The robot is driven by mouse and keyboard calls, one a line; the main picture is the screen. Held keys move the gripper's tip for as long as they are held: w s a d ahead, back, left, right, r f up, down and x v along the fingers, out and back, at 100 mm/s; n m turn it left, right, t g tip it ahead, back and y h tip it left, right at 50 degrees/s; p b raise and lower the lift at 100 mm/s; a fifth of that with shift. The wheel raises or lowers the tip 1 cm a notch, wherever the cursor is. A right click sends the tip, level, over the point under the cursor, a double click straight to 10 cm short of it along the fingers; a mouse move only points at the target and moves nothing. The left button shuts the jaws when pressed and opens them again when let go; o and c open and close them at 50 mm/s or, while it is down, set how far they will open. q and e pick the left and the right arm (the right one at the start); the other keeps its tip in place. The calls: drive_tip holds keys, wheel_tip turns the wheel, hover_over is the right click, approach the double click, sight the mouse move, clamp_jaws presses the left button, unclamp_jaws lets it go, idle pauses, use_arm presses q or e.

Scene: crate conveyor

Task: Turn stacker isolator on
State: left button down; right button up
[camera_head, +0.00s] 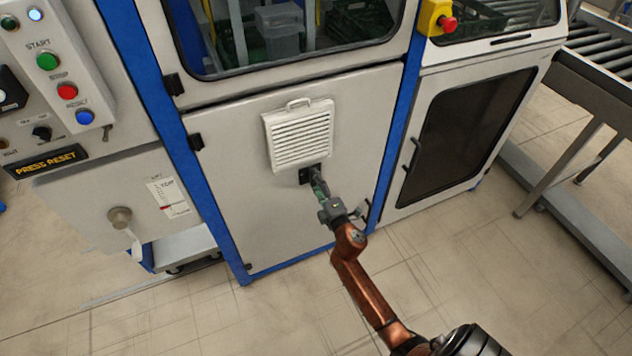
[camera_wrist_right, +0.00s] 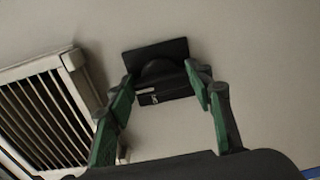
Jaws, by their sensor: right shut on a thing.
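The stacker isolator (camera_head: 305,175) is a small black switch on the cabinet's front panel, just below a white louvred vent. In the right wrist view its square black plate (camera_wrist_right: 145,55) carries a rounded part and a small pale label. My right gripper (camera_head: 317,183) reaches up to it from below. In the right wrist view the green-padded fingers (camera_wrist_right: 163,85) stand on either side of the isolator's knob and are shut on it. The knob's exact setting is hard to make out. My left gripper is not in view.
The louvred vent (camera_head: 299,137) sticks out just above the isolator. At left is a control panel (camera_head: 62,62) with coloured buttons and a "PRESS RESET" display (camera_head: 46,162). A red emergency stop (camera_head: 447,23) and a dark-windowed door (camera_head: 462,135) are at right. The floor in front is clear.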

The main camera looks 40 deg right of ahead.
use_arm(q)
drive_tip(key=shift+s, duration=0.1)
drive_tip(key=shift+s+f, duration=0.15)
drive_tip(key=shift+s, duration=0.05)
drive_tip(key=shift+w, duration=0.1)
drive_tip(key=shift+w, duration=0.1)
use_arm(e)
drive_tip(key=o, duration=1.2)
drive_tip(key=shift+c, duration=0.2)
drive_tip(key=shift+s, duration=0.1)
drive_tip(key=v, duration=1.2)
